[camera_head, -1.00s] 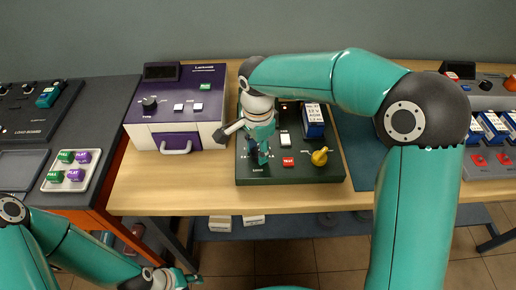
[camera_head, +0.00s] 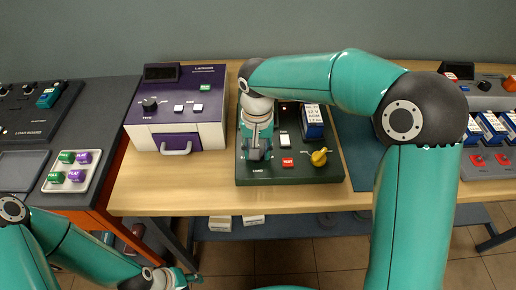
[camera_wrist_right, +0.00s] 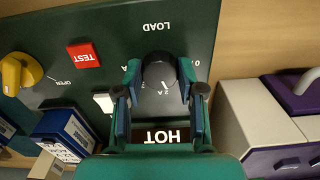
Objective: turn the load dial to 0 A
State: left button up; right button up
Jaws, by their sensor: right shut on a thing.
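The load dial (camera_wrist_right: 158,70) is a black round knob on a dark green panel (camera_wrist_right: 100,30), under the upside-down word LOAD in the right wrist view. The scale beside it shows a 0 and 2 A; a pale mark on the knob lies near the 2 A side, its exact setting unclear. My right gripper (camera_wrist_right: 160,85) has its two fingers on either side of the knob and is shut on it. In the head view, the right gripper (camera_head: 256,150) hides the dial. My left gripper (camera_head: 190,279) hangs low at the bottom left, away from the panel; its jaws are too small to read.
The same panel holds a red TEST button (camera_head: 288,162), a white switch (camera_head: 285,140), a yellow knob (camera_head: 319,157) and a blue-and-white battery (camera_head: 313,121). A purple and white charger (camera_head: 175,110) stands left of it. A tray (camera_head: 73,170) of green and purple cells lies further left.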

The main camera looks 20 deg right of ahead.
jog(key=n, duration=0.3)
jog(key=shift+w+r+n, duration=0.1)
jog(key=shift+n, duration=0.3)
jog(key=n+p, duration=0.1)
jog(key=n, duration=0.2)
jog(key=shift+n, duration=0.3)
jog(key=n+p, duration=0.1)
jog(key=n, duration=0.5)
jog(key=shift+n, duration=0.3)
jog(key=o, duration=1.1)
jog(key=shift+o, duration=0.2)
notch_tip(320, 180, up, 12)
